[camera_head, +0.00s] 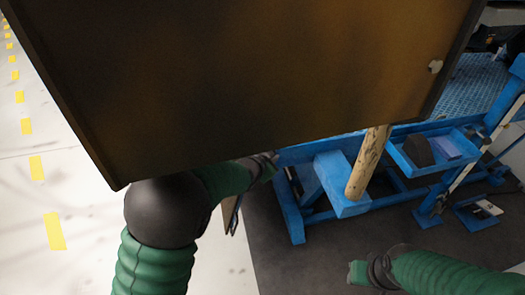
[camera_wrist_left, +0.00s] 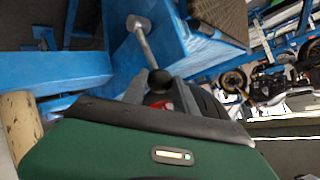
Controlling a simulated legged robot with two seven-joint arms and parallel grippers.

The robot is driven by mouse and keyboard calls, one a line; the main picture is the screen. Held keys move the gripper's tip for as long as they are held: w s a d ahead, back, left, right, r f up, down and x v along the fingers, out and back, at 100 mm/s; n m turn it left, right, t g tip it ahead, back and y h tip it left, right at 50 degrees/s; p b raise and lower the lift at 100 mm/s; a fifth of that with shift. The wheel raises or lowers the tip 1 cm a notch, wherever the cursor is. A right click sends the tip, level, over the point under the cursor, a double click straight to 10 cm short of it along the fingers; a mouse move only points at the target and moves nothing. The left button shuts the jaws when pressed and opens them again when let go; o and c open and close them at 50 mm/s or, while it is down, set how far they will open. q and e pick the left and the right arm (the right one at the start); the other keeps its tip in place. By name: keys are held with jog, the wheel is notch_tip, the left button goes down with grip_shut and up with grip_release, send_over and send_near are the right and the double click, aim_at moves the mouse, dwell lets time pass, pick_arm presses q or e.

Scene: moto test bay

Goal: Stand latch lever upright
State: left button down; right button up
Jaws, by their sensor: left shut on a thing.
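In the left wrist view a metal latch lever (camera_wrist_left: 145,45) runs from a grey pivot piece (camera_wrist_left: 138,22) on a blue frame to a black ball knob (camera_wrist_left: 160,80). My left gripper (camera_wrist_left: 160,90) is shut on the knob end, with a finger on each side. The lever's true tilt cannot be told from this view. In the head view my left gripper (camera_head: 266,166) is by the blue frame's left end, partly hidden under a large brown panel; the lever is not visible there. My right gripper (camera_head: 358,272) is at lower right, away from the frame; its fingers are unclear.
The brown panel (camera_head: 270,70) blocks much of the head view. A blue stand (camera_head: 345,190) holds a wooden post (camera_head: 368,165). A blue tray (camera_head: 405,162) with a dark block is to the right. Dark mat (camera_head: 310,265) and pale floor (camera_head: 75,170) are open in front and left.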

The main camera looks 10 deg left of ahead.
pick_arm(q)
jog(key=shift+w+d+r+m+g+y, duration=0.1)
jog(key=shift+w+d+m+g+y, duration=0.1)
jog(key=shift+d, duration=0.1)
jog(key=shift+w+d+r+m+g+y, duration=0.1)
jog(key=shift+d+y, duration=0.1)
jog(key=shift+d, duration=0.1)
jog(key=c, duration=1.3)
grip_release()
jog(key=o, duration=0.3)
jog(key=shift+f, duration=0.15)
